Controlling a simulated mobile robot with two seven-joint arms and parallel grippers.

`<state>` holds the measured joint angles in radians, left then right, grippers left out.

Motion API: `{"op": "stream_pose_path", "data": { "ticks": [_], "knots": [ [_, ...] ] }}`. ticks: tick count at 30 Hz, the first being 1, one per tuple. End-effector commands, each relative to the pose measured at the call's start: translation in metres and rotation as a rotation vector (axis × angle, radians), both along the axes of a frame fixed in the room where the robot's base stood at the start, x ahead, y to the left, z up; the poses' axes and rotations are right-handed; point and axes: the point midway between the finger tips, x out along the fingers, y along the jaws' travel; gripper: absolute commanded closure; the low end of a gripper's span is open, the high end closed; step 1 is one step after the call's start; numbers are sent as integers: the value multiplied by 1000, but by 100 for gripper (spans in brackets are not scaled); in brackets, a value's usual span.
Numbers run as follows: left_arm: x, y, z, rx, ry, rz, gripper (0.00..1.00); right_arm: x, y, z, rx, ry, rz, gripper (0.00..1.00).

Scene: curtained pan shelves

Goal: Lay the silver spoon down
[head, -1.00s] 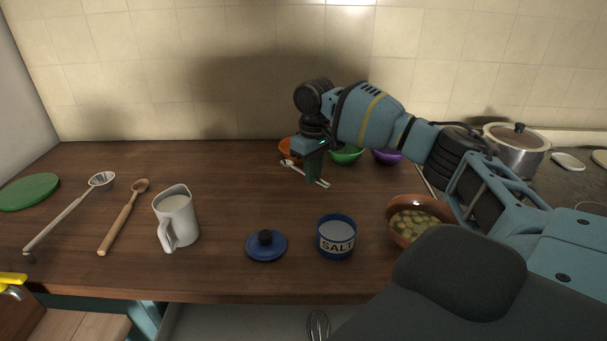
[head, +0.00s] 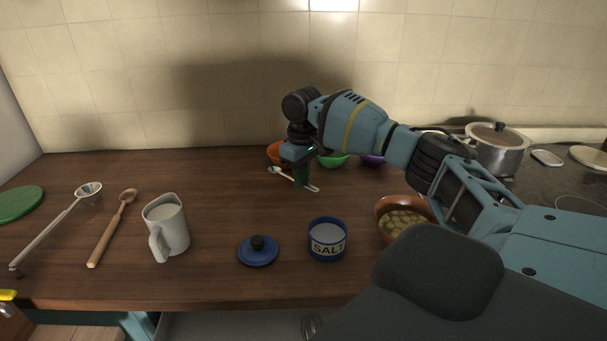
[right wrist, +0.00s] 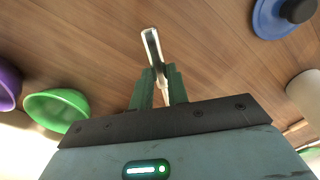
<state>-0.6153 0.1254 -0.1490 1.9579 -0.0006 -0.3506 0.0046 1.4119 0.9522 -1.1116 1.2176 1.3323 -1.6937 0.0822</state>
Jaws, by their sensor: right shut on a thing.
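The silver spoon (head: 284,175) is in my right gripper (head: 302,184), low over the back middle of the wooden counter. Its bowl end points left and its handle end sticks out right of the fingers. In the right wrist view, the fingers (right wrist: 157,76) are shut on the spoon, and its flat handle end (right wrist: 152,46) reaches beyond them over bare wood. The spoon lies close to level, but I cannot tell whether it touches the counter. My left gripper is not in view.
Orange (head: 276,152), green (head: 333,160) and purple (head: 373,160) bowls stand behind the gripper. In front are a salt jar (head: 327,241), blue lid (head: 258,252) and white jug (head: 168,228). A brown food bowl (head: 382,208) is right.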

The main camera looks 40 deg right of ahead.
Motion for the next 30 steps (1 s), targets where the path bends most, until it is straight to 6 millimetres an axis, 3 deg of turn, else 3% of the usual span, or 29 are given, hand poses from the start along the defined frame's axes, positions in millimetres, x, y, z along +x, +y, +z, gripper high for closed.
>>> {"op": "stream_pose_path", "data": {
  "ticks": [16,30],
  "knots": [
    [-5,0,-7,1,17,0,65,-1,0,-50,-1,8,-1,100],
    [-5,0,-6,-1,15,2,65,0,0,-59,0,4,-1,100]
  ]
}}
